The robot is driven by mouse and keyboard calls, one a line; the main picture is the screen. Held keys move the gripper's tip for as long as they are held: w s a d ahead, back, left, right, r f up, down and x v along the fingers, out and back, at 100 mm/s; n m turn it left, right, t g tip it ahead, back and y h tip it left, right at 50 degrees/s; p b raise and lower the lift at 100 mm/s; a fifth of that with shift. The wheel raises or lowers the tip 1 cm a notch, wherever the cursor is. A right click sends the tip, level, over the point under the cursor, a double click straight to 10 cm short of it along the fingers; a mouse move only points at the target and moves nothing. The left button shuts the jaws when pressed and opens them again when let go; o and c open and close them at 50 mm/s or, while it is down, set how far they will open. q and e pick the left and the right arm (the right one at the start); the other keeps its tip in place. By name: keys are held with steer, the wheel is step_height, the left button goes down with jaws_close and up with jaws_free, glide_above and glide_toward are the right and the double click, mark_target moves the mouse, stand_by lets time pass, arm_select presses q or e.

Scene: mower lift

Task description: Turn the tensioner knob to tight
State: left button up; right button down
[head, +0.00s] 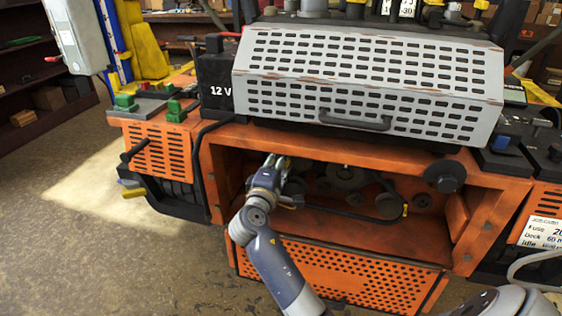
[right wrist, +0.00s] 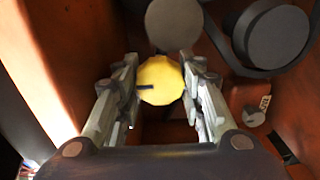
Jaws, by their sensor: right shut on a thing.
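My right gripper (head: 277,167) reaches into the left part of the open orange bay in the head view. In the right wrist view its two fingers (right wrist: 160,82) are shut on the round yellow tensioner knob (right wrist: 162,84), one on each side. A dark pointer mark on the knob's face points to the left in that view. In the head view the knob is hidden by the gripper. My left gripper is not in view.
Grey pulleys (head: 389,205) and a belt sit at the back of the orange bay (head: 350,232). A small round part with a label (right wrist: 254,117) sits right of the gripper. An orange wall (right wrist: 65,50) is close on the left. A perforated grey cover (head: 360,70) stands above the bay.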

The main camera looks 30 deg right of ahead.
steer(key=shift+r, duration=0.15)
steer(key=c, duration=1.1)
jaws_free()
steer(key=shift+o, duration=0.3)
steer(key=v, duration=1.1)
steer(key=shift+s+a, duration=0.3)
